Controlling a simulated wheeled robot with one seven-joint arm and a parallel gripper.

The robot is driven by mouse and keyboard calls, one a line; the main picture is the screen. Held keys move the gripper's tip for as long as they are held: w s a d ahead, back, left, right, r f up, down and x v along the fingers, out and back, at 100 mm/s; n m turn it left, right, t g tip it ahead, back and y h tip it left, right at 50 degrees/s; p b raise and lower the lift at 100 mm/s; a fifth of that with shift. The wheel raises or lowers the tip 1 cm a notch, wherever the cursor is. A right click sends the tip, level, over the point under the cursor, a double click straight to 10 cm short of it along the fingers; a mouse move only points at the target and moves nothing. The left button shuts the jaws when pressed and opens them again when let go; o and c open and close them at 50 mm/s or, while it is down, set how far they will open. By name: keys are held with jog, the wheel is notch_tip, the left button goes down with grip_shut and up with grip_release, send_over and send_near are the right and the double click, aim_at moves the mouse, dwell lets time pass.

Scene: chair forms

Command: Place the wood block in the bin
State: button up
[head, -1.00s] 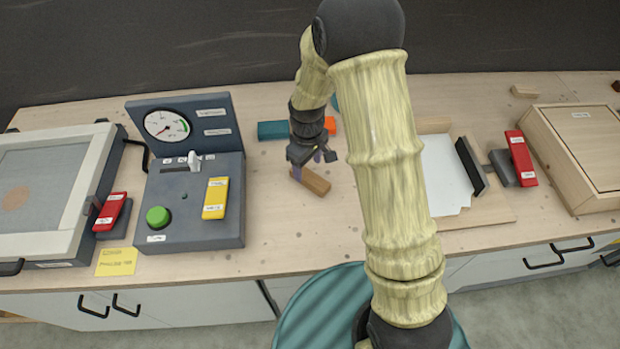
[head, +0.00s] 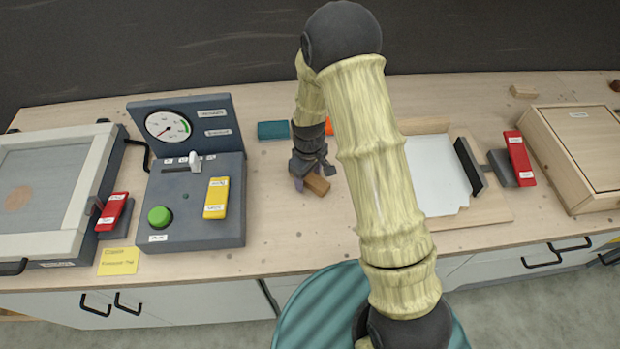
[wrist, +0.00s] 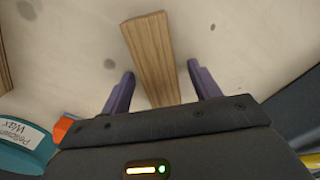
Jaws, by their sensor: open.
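The wood block (head: 318,186) is a small brown bar lying on the workbench. In the wrist view the wood block (wrist: 151,50) runs lengthwise between the two purple fingers. My gripper (head: 312,178) is low over the bench at the block, and its body hides part of the block in the head view. In the wrist view my gripper (wrist: 160,76) is open, with a finger on each side of the block and a visible gap to each. I cannot make out a clear bin in either view.
A grey gauge box (head: 190,215) with a yellow-handled lever stands left of the block. A white sheet on a board (head: 438,170) and a wooden box (head: 585,145) are to the right. A teal wax tin (wrist: 22,145) shows in the wrist view.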

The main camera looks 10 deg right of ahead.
aim_at(309, 176)
jog(key=c, duration=1.2)
notch_tip(309, 176, up, 10)
jog(key=shift+b, duration=0.45)
